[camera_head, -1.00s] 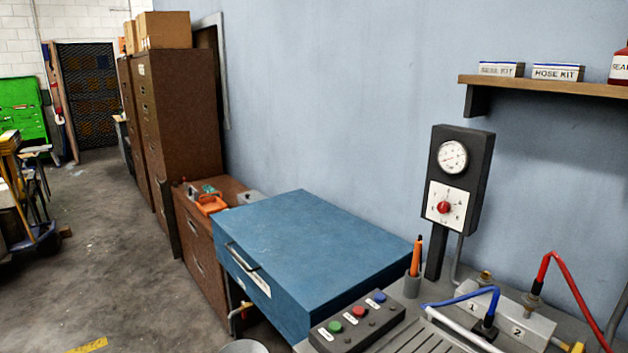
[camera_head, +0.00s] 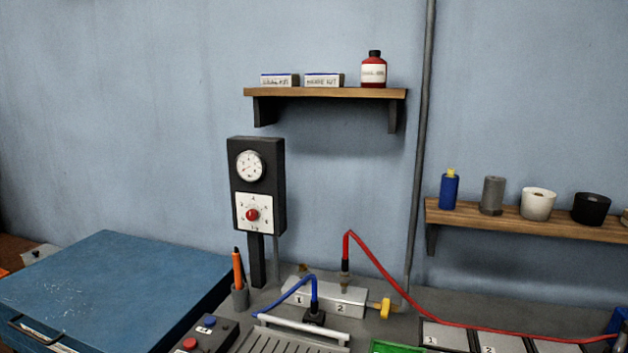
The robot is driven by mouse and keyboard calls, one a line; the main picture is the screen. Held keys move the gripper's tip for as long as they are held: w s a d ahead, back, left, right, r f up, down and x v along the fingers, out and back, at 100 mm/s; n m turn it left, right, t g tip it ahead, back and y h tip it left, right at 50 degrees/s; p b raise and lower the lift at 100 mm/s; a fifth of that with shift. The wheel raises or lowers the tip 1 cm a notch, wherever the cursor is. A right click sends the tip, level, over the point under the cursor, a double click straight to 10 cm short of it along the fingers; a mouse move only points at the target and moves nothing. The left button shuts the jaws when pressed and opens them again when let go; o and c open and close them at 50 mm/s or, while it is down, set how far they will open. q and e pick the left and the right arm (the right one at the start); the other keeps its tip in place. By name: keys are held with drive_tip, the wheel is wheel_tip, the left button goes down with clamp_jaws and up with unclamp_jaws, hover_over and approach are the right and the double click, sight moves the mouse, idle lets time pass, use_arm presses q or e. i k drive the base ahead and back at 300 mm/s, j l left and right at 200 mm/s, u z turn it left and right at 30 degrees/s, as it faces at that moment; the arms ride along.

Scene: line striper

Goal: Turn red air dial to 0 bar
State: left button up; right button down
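The red air dial (camera_head: 252,215) is a round red knob at the centre of a white scale plate (camera_head: 243,228) on a black upright box (camera_head: 280,190). Its scale marks are too small to read, and I cannot tell where the knob points. A round white gauge (camera_head: 249,166) sits above it on the same box; its needle reading is not clear. The box stands on a dark post (camera_head: 257,262) at the back of the bench, near the wall. Neither of my grippers shows in the head view.
A blue cabinet (camera_head: 110,280) stands left of the bench. In front of the post are a cup with an orange pen (camera_head: 238,268), a button box (camera_head: 215,335), and a manifold (camera_head: 350,297) with blue and red hoses. Shelves (camera_head: 330,93) hang above and to the right.

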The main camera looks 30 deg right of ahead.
sight(253, 215)
drive_tip(key=i+j+z, duration=0.15)
drive_tip(key=z, duration=0.2)
drive_tip(key=i+j+z, duration=0.1)
drive_tip(key=j+z, duration=0.25)
drive_tip(key=i+j+z, duration=0.1)
drive_tip(key=j+z, duration=0.25)
